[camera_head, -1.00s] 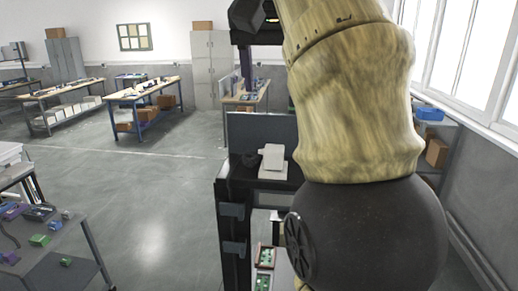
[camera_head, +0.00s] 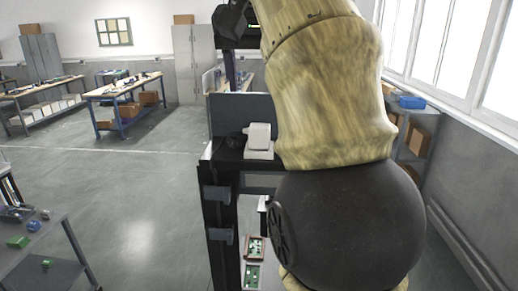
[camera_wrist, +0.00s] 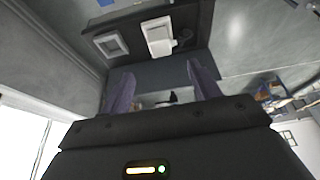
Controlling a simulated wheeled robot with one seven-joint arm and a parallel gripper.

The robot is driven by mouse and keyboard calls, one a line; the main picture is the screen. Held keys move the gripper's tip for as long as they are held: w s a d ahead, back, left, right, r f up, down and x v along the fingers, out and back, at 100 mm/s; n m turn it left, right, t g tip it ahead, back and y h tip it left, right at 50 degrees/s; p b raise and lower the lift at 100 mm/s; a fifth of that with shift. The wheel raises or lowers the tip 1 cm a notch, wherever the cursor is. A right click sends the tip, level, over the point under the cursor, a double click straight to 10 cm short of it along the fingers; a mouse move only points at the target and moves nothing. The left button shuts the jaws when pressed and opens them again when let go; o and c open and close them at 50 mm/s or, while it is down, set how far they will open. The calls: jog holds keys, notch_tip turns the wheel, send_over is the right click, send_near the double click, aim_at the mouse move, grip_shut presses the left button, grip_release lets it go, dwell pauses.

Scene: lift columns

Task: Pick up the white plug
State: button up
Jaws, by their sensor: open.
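My gripper (camera_wrist: 162,88) shows in the wrist view with two purple fingers spread apart and nothing held between them. A white block-shaped object (camera_wrist: 157,36) lies beyond the fingertips on a dark surface, apart from them. A second pale square piece (camera_wrist: 110,44) is to its left. In the head view a white object (camera_head: 258,138) stands on the black workbench top (camera_head: 228,158), left of my arm. I cannot tell for sure which white piece is the plug. My gripper fingers do not show in the head view.
A dark upright panel (camera_head: 240,115) stands behind the white object. Trays with green boards (camera_head: 254,248) are lower down by the bench. A grey table (camera_head: 45,250) with small green and blue parts is at left. Open floor lies between.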

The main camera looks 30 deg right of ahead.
aim_at(260, 126)
jog(key=b+x, duration=0.1)
jog(key=x, duration=0.5)
jog(key=shift+w+f, duration=0.1)
jog(key=shift+w, duration=0.05)
jog(key=shift+p+x, duration=0.6)
jog(key=shift+x, duration=2.1)
jog(key=shift+w+d, duration=0.15)
jog(key=shift+w, duration=0.05)
jog(key=shift+s, duration=0.2)
jog(key=c, duration=1)
